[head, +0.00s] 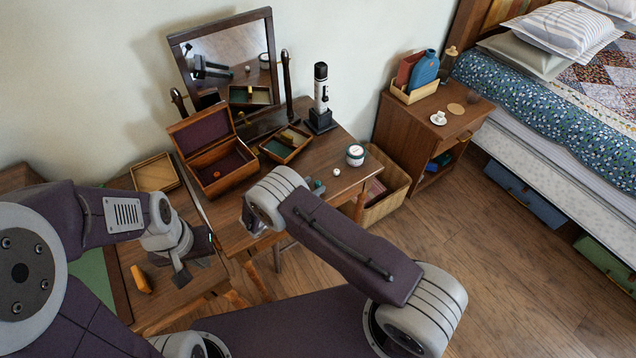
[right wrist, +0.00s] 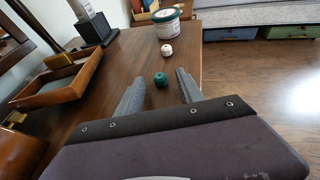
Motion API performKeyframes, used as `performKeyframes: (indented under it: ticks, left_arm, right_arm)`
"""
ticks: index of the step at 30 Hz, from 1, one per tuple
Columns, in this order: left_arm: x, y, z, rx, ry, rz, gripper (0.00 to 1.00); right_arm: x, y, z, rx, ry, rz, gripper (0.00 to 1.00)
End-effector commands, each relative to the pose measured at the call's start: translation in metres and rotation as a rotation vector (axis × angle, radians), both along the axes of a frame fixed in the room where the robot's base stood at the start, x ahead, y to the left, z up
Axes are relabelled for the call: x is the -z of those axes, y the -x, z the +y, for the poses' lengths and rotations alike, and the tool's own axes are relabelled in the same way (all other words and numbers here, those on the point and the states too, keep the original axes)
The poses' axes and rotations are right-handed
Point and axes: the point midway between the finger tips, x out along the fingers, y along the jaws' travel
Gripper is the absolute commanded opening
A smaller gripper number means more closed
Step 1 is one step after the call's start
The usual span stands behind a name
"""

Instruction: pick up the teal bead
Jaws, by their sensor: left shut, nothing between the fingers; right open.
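The teal bead (right wrist: 160,80) sits on the dressing table's wooden top (right wrist: 134,49). In the right wrist view it lies between the spread fingers of my right gripper (right wrist: 160,77), near their tips, with a gap on each side. In the head view a bit of the bead (head: 319,185) shows beside my right arm, which hides most of the right gripper. My right gripper is open and empty. My left gripper (head: 181,275) is shut and empty, low at the left over the lower wooden surface, far from the bead.
A divided tray (head: 285,144), an open wooden box (head: 213,168) and a black-and-white device (head: 321,100) are further back. The table edge is close on the right.

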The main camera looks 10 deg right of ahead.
Motion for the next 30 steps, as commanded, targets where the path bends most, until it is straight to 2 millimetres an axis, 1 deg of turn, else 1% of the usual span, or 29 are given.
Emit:
performKeyframes:
  ticks: [1,3,10,11,12,14,15,25,28,30]
  left_arm:
    - [-0.001,0.000,0.000,0.000,0.000,0.000,0.00]
    - [-0.001,0.000,0.000,0.000,0.000,0.000,0.00]
    - [-0.001,0.000,0.000,0.000,0.000,0.000,0.00]
    - [-0.001,0.000,0.000,0.000,0.000,0.000,0.00]
    - [-0.001,0.000,0.000,0.000,0.000,0.000,0.00]
    - [-0.001,0.000,0.000,0.000,0.000,0.000,0.00]
    - [-0.001,0.000,0.000,0.000,0.000,0.000,0.00]
    - [-0.001,0.000,0.000,0.000,0.000,0.000,0.00]
    - [-0.002,0.000,0.000,0.000,0.000,0.000,0.00]
    - [-0.002,0.000,0.000,0.000,0.000,0.000,0.00]
  right_arm:
    - [0.003,-0.004,-0.006,0.003,0.000,0.002,0.44]
    - [0.005,-0.008,-0.011,0.001,-0.001,0.001,0.44]
    - [0.007,-0.010,-0.013,0.000,-0.001,0.001,0.44]
    - [0.007,-0.010,-0.013,0.000,-0.001,0.001,0.39]
    - [0.007,-0.010,-0.013,0.000,-0.001,0.001,0.28]
    - [0.007,-0.010,-0.012,0.000,-0.001,0.001,0.11]
    - [0.007,-0.010,-0.012,0.000,-0.001,0.001,0.00]
    - [0.005,-0.010,-0.012,0.000,0.000,0.000,0.00]
    - [-0.001,-0.010,-0.012,0.000,0.000,0.000,0.00]
    - [-0.011,-0.010,-0.012,-0.001,-0.001,-0.001,0.00]
